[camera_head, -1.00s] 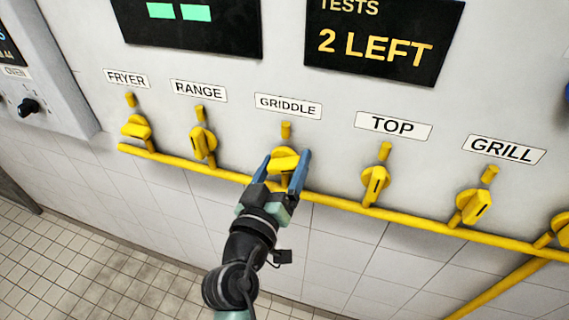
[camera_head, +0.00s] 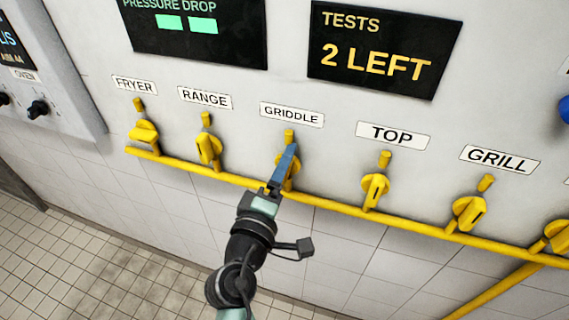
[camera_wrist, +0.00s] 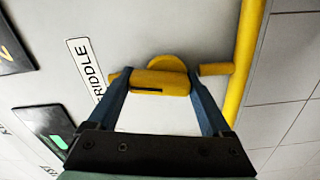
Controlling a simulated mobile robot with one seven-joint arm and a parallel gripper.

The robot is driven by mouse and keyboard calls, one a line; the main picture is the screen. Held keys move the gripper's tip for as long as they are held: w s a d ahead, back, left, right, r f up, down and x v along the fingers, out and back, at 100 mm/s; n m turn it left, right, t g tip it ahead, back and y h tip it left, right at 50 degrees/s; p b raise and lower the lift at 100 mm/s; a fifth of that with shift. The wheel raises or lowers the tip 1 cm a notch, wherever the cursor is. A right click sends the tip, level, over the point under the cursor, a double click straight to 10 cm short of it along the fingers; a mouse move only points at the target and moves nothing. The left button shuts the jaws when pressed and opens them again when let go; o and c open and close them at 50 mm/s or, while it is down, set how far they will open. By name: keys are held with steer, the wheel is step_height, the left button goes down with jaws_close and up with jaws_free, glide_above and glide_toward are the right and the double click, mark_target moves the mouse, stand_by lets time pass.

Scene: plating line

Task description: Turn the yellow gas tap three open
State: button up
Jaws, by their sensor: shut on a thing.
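The third tap from the left, yellow under the GRIDDLE label (camera_head: 291,115), is on the wall panel. Its body (camera_head: 295,171) is mostly hidden behind my fingers in the head view. My gripper (camera_head: 288,162) is shut on its handle, with the blue fingers seen edge-on, one behind the other. In the wrist view the yellow handle (camera_wrist: 165,83), with a dark slot, lies between the two fingers. The handle is in line with the short pipe stubs on both sides of the tap.
Yellow taps for FRYER (camera_head: 143,132), RANGE (camera_head: 209,149), TOP (camera_head: 374,190) and GRILL (camera_head: 467,213) flank it. A yellow pipe (camera_head: 335,205) runs below them. A screen (camera_head: 380,50) above reads "TESTS 2 LEFT". Tiled floor lies at lower left.

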steer(key=shift+n+p, duration=0.35)
steer(key=shift+n, duration=0.75)
steer(key=o, duration=1.2)
steer(key=shift+c, duration=0.2)
steer(key=shift+a, duration=0.1)
steer(key=b+v, duration=0.3)
steer(key=v, duration=1)
